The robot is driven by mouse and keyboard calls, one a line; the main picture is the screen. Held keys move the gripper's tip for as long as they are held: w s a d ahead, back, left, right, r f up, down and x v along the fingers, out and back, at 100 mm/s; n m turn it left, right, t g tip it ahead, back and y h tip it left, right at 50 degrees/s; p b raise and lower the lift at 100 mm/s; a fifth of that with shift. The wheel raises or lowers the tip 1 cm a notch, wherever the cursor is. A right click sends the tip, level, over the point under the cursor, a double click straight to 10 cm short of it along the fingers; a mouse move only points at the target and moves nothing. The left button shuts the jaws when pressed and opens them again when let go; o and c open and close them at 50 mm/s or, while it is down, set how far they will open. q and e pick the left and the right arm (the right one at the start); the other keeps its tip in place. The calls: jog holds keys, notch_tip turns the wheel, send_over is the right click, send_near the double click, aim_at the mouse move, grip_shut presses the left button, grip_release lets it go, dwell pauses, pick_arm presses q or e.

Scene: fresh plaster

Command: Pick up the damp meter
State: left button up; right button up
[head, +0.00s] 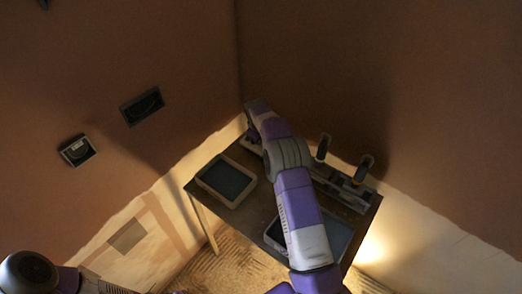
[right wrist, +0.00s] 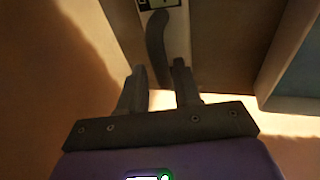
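The damp meter (right wrist: 180,38) appears in the right wrist view as a pale body with a dark curved grip and a small greenish display at the top edge. My left gripper is out of view.
A tray with a dark inside (head: 226,181) stands on the table's left. Another tray (head: 340,240) is partly behind my right arm. Two tools with upright dark handles (head: 323,147) lie at the back right. Walls close in behind the table; wall boxes (head: 142,106) are on the left.

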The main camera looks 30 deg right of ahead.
jog(key=x, duration=0.3)
jog(key=shift+w+d+f, duration=0.1)
jog(key=shift+f, duration=0.2)
jog(key=shift+c, duration=0.2)
grip_shut()
jog(key=shift+r, duration=0.1)
notch_tip(320, 180, up, 10)
jog(key=shift+p, duration=0.75)
jog(key=shift+c, duration=0.6)
grip_release()
jog(key=c, duration=0.4)
